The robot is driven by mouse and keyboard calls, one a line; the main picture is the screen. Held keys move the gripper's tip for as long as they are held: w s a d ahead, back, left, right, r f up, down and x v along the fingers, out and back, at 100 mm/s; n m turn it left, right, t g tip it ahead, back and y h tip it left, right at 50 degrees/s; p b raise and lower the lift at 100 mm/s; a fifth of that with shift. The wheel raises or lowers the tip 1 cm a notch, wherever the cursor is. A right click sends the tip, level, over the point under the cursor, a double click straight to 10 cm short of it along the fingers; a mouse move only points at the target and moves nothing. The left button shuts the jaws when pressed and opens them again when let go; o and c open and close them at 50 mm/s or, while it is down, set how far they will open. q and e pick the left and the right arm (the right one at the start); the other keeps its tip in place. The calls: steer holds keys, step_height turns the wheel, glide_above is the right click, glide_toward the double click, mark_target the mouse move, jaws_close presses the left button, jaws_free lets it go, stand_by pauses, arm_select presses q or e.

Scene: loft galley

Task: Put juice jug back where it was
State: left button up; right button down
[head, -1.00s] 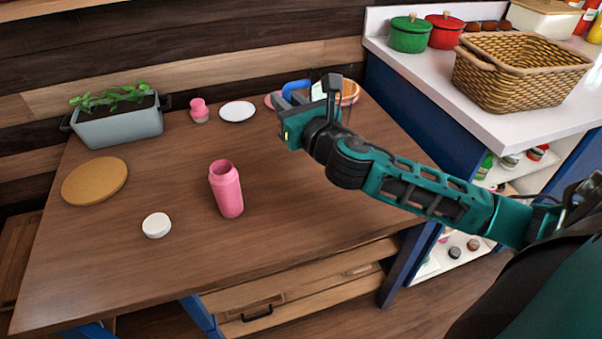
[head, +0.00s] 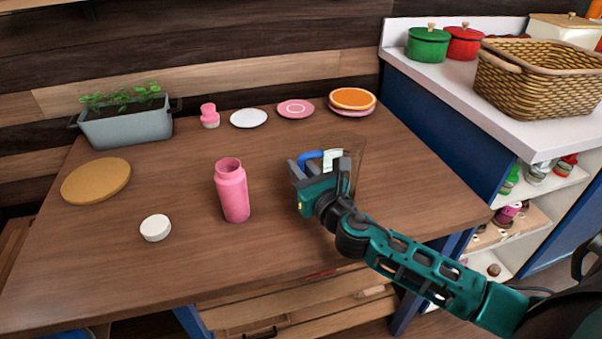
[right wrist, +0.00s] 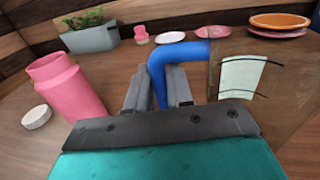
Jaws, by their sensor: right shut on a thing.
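The juice jug (head: 357,166) is see-through, with a pale label and a blue handle (head: 312,156). It is over the right part of the wooden table (head: 270,260). In the right wrist view the blue handle (right wrist: 159,80) is between the fingers, with the jug body and label (right wrist: 240,77) to its right. My right gripper (head: 308,165) is shut on the handle. I cannot tell whether the jug's base touches the table; the gripper hides part of it. My left gripper is not in view.
Plates (head: 295,109), a small pink bottle (head: 209,116) and a planter (head: 125,126) line the back. A round board (head: 96,181) lies left. A counter with a basket (head: 540,85) stands right.

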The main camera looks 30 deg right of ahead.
steer(key=shift+r, duration=0.1)
steer(key=c, duration=1)
jaws_free()
steer(key=shift+s, duration=0.1)
steer(key=s, duration=1.1)
steer(key=shift+s+a+b, duration=0.25)
steer(key=shift+s+b, duration=0.1)
steer(key=shift+s, duration=0.05)
